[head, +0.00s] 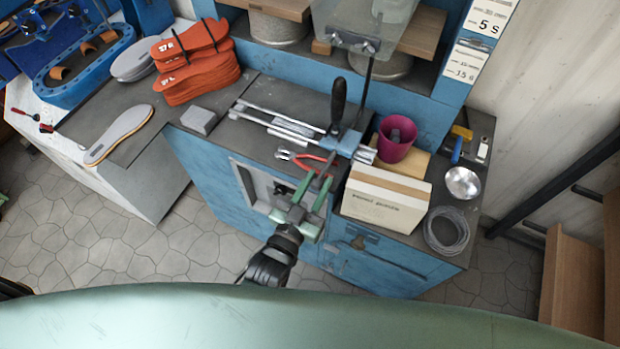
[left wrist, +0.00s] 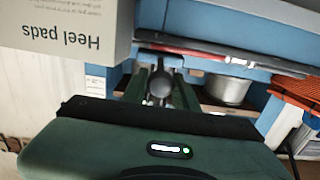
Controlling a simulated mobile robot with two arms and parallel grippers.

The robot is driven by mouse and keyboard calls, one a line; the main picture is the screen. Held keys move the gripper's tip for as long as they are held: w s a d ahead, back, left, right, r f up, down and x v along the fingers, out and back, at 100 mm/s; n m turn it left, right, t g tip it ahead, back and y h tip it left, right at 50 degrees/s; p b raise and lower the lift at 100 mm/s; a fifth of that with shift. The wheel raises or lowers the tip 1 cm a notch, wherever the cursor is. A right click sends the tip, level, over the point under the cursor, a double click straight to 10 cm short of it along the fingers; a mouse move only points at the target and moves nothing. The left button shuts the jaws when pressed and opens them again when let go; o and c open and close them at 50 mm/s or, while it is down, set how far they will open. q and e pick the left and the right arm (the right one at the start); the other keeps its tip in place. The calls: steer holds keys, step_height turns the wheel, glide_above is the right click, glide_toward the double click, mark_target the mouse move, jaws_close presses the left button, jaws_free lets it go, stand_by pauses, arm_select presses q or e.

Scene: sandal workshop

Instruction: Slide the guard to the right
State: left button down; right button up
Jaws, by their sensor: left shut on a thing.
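My left gripper (head: 312,198) reaches up from below to the front edge of the blue bench, beside the heel pads box. It is shut on a dark rounded piece (left wrist: 159,88) that shows between its fingers in the left wrist view; I cannot tell what this piece belongs to. A clear panel (head: 352,14), which looks like the guard, hangs above the back of the bench, with dark knobs at its lower edge. A thin dark rod runs down from it. A black upright handle (head: 338,104) stands by metal rails (head: 282,124). My right gripper is not in view.
The heel pads box (head: 384,204) stands close to the right of my left gripper. Red-handled pliers (head: 305,161) lie just beyond it. A magenta cup (head: 397,140), a metal bowl (head: 462,183) and a wire coil (head: 447,231) are farther right. Orange soles (head: 200,80) are stacked at left.

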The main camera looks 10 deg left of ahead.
arm_select(q)
steer(key=c, duration=1.1)
jaws_free()
steer(key=shift+s+a, duration=0.1)
steer(key=shift+s, duration=0.05)
steer(key=b+v, duration=0.1)
steer(key=v, duration=0.5)
steer(key=shift+s+f, duration=0.1)
steer(key=shift+s, duration=0.1)
steer(key=shift+s+a, duration=0.2)
steer(key=shift+s, duration=0.35)
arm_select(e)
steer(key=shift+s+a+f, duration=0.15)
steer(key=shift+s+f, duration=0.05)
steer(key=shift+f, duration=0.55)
arm_select(q)
steer(key=shift+b, duration=0.35)
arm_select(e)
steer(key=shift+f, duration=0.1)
